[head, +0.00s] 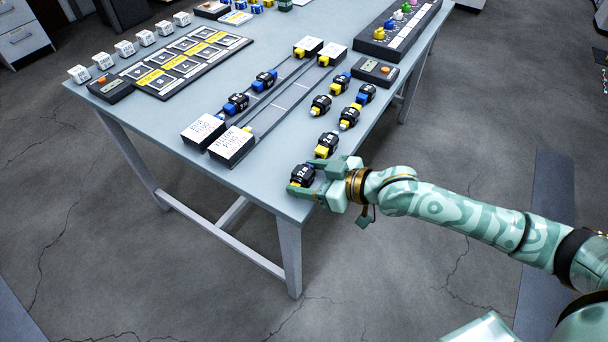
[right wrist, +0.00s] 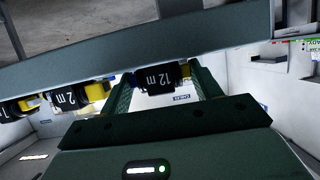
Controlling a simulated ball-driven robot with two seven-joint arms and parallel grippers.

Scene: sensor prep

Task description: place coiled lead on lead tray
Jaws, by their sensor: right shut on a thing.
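My right gripper (head: 307,178) is shut on a black coiled lead (head: 301,172) at the table's near right corner. Two grey lanes (head: 285,103) run between white boxes marked for blue plug (head: 203,131) and yellow plug (head: 231,146). Blue-plug leads (head: 236,104) lie along the left lane. My left gripper is out of view.
A black board with yellow-labelled squares (head: 183,62) and a row of white cubes (head: 124,48) are on the left. A small black device (head: 375,71) and a panel with coloured pegs (head: 398,30) stand farther back right. Bare tabletop (head: 268,180) lies left of my gripper.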

